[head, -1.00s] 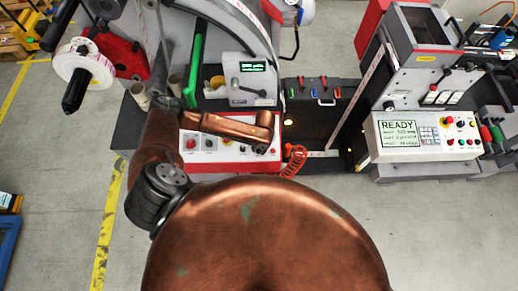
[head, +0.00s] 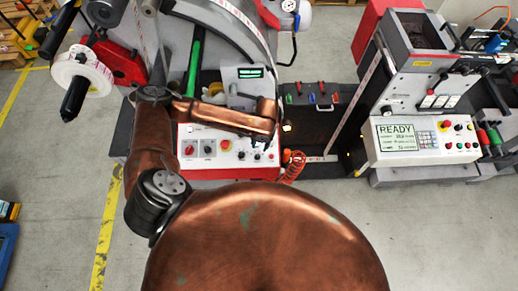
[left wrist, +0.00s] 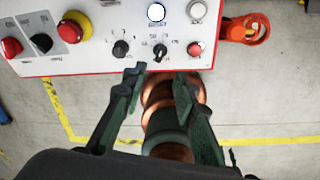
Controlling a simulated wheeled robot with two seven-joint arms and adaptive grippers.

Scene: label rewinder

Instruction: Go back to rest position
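My left arm (head: 155,140) reaches up from the lower left in the head view and bends right, with its copper forearm (head: 225,115) in front of the left machine's control panel (head: 215,158). The left gripper's fingers are not clear there. In the left wrist view the left gripper (left wrist: 158,72) is open, its two dark fingers apart with no object held. The panel (left wrist: 60,66) with its red buttons and black knobs (left wrist: 160,50) lies just beyond the fingertips. Copper parts of my own body show behind the fingers. My right gripper is not in view.
A second machine with a READY screen (head: 398,135) stands at the right. A black toolbox (head: 312,98) is between the machines. An orange coiled cord (head: 293,166) hangs beside the left panel. A label roll (head: 82,77) sticks out at the left. The floor at lower right is clear.

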